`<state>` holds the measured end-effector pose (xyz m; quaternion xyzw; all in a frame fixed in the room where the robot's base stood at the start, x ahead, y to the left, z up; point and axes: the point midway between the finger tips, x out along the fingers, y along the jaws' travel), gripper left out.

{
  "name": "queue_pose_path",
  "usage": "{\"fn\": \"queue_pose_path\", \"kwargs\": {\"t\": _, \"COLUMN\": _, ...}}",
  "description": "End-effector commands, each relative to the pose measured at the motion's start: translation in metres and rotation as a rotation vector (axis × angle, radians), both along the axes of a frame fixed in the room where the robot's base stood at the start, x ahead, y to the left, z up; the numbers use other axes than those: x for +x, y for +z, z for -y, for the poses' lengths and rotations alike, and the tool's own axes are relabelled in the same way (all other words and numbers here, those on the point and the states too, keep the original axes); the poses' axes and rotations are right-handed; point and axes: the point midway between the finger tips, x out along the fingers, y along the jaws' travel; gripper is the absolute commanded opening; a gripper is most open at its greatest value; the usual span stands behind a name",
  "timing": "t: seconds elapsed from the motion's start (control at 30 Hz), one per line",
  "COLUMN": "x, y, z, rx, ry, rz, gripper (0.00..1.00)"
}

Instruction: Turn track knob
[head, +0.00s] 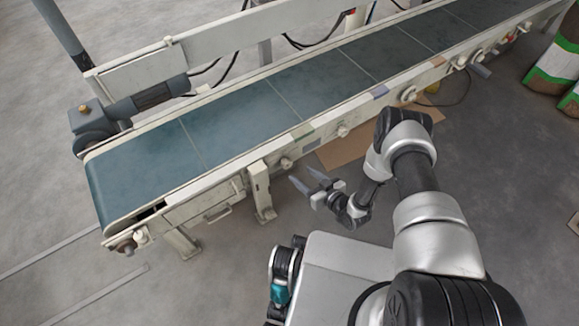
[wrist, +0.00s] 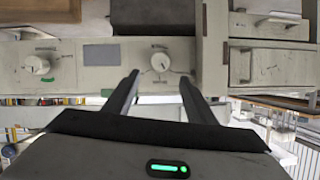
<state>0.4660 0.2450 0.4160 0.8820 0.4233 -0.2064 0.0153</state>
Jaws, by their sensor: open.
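A round pale knob (wrist: 160,62) sits on the conveyor's side rail (wrist: 110,80), between my fingertips in the wrist view. It seems to be the knob (head: 286,163) near the support leg in the head view. A second round knob (wrist: 36,64) is on the same rail, past a grey panel; it appears to be this one (head: 342,130) in the head view. The small labels are too blurred to read, so I cannot tell which is the track knob. My gripper (head: 306,178) is open and empty, in front of the rail, with its fingers pointing at it and apparently apart from the knob.
The blue conveyor belt (head: 255,110) runs diagonally above the rail. A support leg (head: 262,190) and a handle (head: 218,213) are left of the gripper. More controls (head: 462,62) line the rail at right. Brown cardboard (head: 345,150) lies on the floor behind my arm.

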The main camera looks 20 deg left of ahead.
Motion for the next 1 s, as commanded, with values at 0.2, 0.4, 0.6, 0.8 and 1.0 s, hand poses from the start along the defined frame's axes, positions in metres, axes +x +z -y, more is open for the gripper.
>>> {"fn": "queue_pose_path", "kwargs": {"t": 0.2, "x": 0.027, "y": -0.021, "z": -0.037, "rx": 0.001, "ry": 0.001, "rz": 0.001, "gripper": 0.51}}
{"fn": "queue_pose_path", "kwargs": {"t": 0.4, "x": 0.044, "y": -0.033, "z": -0.059, "rx": -0.001, "ry": 0.001, "rz": 0.0, "gripper": 0.51}}
{"fn": "queue_pose_path", "kwargs": {"t": 0.6, "x": 0.052, "y": -0.036, "z": -0.069, "rx": -0.001, "ry": -0.001, "rz": -0.001, "gripper": 0.51}}
{"fn": "queue_pose_path", "kwargs": {"t": 0.8, "x": 0.053, "y": -0.036, "z": -0.07, "rx": -0.001, "ry": -0.002, "rz": -0.002, "gripper": 0.51}}
{"fn": "queue_pose_path", "kwargs": {"t": 1.0, "x": 0.053, "y": -0.036, "z": -0.07, "rx": -0.002, "ry": -0.002, "rz": -0.002, "gripper": 0.31}}
